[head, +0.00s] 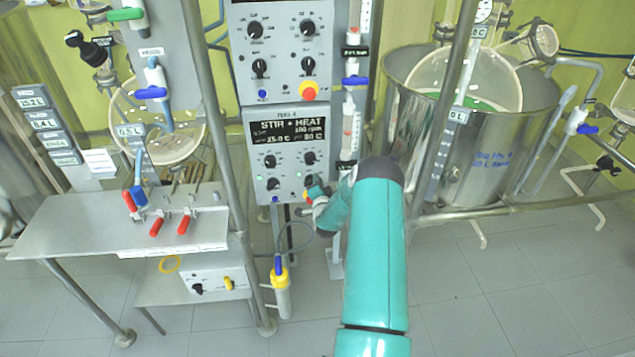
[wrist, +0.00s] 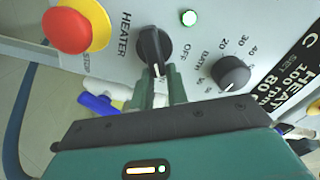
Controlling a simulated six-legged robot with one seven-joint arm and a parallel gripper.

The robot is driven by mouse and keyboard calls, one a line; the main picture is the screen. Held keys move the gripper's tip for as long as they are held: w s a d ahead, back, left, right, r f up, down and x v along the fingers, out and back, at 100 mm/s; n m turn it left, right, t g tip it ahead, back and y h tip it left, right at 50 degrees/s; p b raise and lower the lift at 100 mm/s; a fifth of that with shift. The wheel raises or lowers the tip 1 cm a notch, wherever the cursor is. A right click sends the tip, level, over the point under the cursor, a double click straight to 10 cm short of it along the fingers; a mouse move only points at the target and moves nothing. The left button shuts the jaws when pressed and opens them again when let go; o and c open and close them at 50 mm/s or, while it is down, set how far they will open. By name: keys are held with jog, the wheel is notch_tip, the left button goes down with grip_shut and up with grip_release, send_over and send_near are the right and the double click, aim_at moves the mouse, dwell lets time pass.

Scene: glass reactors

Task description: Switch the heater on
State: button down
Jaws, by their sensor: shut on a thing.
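The heater knob (wrist: 155,45) is black, on a grey panel between the word HEATER and the word OFF in the wrist view. Its white mark points down in that picture, towards my gripper. My gripper (wrist: 160,90) is shut on the knob, its fingers reaching up from below. In the head view my gripper (head: 317,196) is at the lower right of the control box (head: 290,150) reading STIR + HEAT and hides the heater knob there. A small green lamp (wrist: 189,18) is lit near OFF.
A red stop button on a yellow ring (wrist: 72,28) is left of the heater knob, close to my gripper. A bath dial (wrist: 233,73) is to its right. A metal vessel (head: 470,150) stands right of my arm, and a shelf with red-handled valves (head: 120,225) stands left.

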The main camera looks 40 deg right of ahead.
jog(key=shift+w+a+f+y, duration=0.2)
jog(key=shift+a+f+y, duration=0.2)
jog(key=shift+a, duration=0.2)
jog(key=c, duration=1.4)
grip_release()
jog(key=shift+d+r, duration=0.2)
jog(key=shift+d, duration=0.1)
jog(key=shift+s, duration=0.15)
jog(key=v, duration=1.3)
jog(key=shift+s+a+f, duration=0.2)
jog(key=shift+a, duration=0.15)
jog(key=shift+o, duration=0.3)
